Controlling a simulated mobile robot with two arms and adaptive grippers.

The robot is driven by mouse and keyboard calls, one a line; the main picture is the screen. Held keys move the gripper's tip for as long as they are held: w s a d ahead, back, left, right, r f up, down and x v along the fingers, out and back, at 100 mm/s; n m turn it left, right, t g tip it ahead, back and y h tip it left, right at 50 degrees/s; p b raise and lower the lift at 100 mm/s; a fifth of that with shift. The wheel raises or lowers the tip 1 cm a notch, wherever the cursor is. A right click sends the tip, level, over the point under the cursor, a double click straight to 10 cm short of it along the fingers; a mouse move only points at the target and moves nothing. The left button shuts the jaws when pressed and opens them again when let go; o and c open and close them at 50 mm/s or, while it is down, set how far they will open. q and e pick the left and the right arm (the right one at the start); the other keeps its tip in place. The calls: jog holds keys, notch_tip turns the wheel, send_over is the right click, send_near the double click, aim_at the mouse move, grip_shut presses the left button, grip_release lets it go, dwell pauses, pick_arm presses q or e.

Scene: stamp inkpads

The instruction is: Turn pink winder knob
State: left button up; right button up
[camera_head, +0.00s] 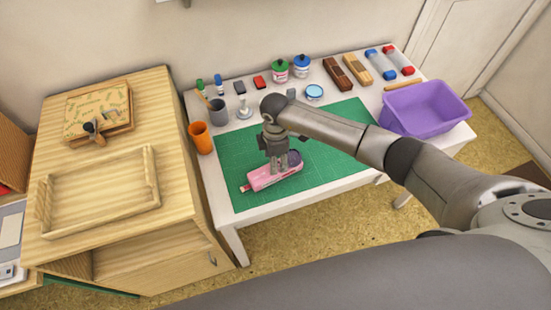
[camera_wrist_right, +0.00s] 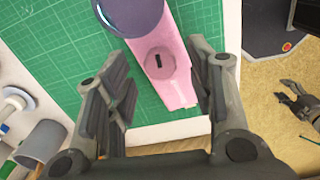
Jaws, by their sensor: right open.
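The pink winder (camera_head: 262,180) lies on the green cutting mat (camera_head: 325,170), slanted. In the right wrist view its body (camera_wrist_right: 178,88) shows between my fingers, with a round pink knob (camera_wrist_right: 157,62) bearing a dark slot. A dark blue-purple disc (camera_wrist_right: 132,12) sits at its far end. In the head view my gripper hides the knob. My right gripper (camera_head: 276,168) points down over the winder, open, its fingers on either side and apart from the knob. A dark gripper, apparently my left (camera_wrist_right: 297,104), shows small over the floor in the right wrist view; its jaws are unclear.
An orange cup (camera_head: 201,138) and a grey cup (camera_head: 218,112) stand left of the mat. Bottles, blocks and a purple tub (camera_head: 425,108) line the back and right. A wooden cabinet (camera_head: 130,225) stands left. The mat's front is clear.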

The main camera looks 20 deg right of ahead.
jog(key=shift+f, duration=0.75)
jog(key=shift+c, duration=0.4)
jog(key=c, duration=1)
jog(key=shift+n, duration=0.3)
jog(key=n+b, duration=0.1)
jog(key=n, duration=0.2)
jog(key=shift+b, duration=0.3)
jog(key=shift+n+b, duration=0.4)
jog(key=shift+n, duration=0.8)
